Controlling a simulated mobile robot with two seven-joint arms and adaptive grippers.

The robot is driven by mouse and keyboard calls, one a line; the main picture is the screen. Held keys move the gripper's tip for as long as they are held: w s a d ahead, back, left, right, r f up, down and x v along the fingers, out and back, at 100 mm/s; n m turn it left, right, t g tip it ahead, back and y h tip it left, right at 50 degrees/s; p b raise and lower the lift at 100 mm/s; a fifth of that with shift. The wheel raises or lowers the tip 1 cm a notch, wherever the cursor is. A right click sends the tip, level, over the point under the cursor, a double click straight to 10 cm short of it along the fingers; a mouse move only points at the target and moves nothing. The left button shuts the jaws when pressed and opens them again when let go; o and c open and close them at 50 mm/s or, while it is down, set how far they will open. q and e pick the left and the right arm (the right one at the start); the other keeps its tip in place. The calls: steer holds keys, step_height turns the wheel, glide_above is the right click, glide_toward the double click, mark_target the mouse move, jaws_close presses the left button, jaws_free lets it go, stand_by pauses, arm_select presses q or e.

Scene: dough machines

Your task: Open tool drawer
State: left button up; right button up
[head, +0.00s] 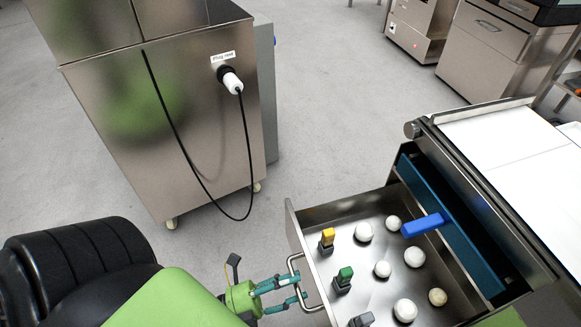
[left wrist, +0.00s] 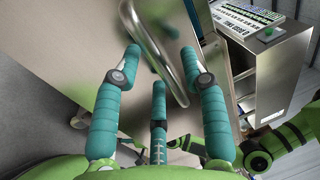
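The tool drawer (head: 292,232) is a shiny metal drawer, pulled well out of the bench at the lower right of the head view. Its bar handle (head: 291,262) is on its front and also shows in the left wrist view (left wrist: 158,42). My left gripper (head: 299,284) is at this handle, its teal fingers apart. In the left wrist view (left wrist: 158,68) the handle bar runs between the spread fingers; I cannot tell whether they touch it. My right gripper cannot be made out.
Inside the drawer lie several pale balls (head: 364,231) and tools with yellow (head: 328,236), green (head: 345,273) and blue (head: 424,225) parts. A metal cabinet (head: 180,130) with a plugged-in black cable (head: 180,140) stands at the left. Grey floor (head: 330,110) is clear between cabinet and bench.

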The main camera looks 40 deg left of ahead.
stand_by(0.3)
arm_select(q)
steer(key=v, duration=1.2)
stand_by(0.5)
